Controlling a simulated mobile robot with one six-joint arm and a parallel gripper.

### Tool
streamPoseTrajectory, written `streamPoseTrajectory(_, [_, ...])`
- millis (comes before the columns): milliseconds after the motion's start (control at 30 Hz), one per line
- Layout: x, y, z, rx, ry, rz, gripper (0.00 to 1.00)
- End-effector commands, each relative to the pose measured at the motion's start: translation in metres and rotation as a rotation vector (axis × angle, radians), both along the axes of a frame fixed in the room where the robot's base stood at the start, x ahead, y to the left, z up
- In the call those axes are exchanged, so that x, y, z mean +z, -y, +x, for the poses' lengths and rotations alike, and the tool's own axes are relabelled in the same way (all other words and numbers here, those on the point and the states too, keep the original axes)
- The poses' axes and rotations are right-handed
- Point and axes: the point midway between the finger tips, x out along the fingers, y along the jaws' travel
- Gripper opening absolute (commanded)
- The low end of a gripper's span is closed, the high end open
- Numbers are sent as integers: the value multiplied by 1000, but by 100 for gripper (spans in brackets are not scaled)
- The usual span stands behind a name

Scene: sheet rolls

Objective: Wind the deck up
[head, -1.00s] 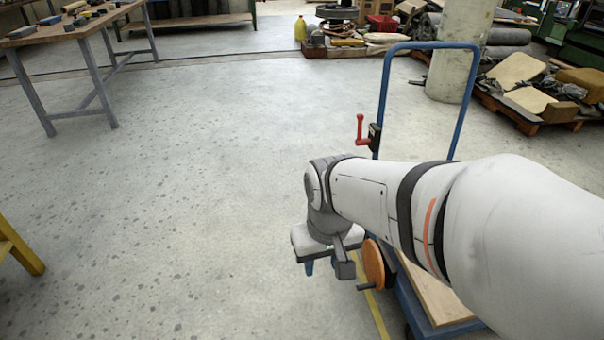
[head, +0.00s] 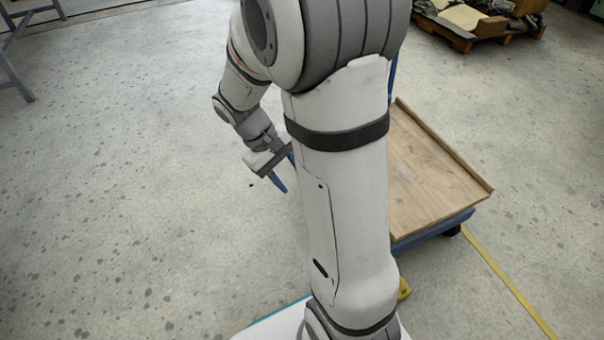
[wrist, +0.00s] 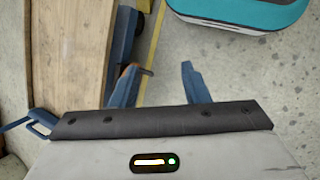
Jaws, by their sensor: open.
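The cart's wooden deck (head: 430,180) sits low on a blue frame, right of my arm in the head view. In the wrist view the deck (wrist: 75,50) is at the left. My gripper (head: 284,172) is open, its blue fingers beside the cart's left side. In the wrist view my gripper (wrist: 160,82) has its two fingers apart. A short dark rod (wrist: 136,68) shows by the left fingertip. I cannot tell whether it is the crank handle or whether it touches. The orange wheel is not visible; my arm hides that side of the cart in the head view.
A yellow floor line (head: 510,285) runs past the cart. A loaded pallet (head: 465,35) is at the back right. A table leg (head: 18,75) stands at the far left. The floor left of my gripper is clear.

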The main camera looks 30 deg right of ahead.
Motion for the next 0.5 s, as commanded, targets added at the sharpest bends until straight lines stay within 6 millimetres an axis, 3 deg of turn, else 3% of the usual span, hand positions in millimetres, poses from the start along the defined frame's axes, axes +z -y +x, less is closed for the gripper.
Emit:
streamPoseTrajectory(33, [-18, 6, 11, 26, -54, -37, 41])
streamPoseTrajectory(267, [-84, 37, 53, 159, -257, -211, 41])
streamPoseTrajectory(500, [-167, 64, 90, 313, -449, -394, 41])
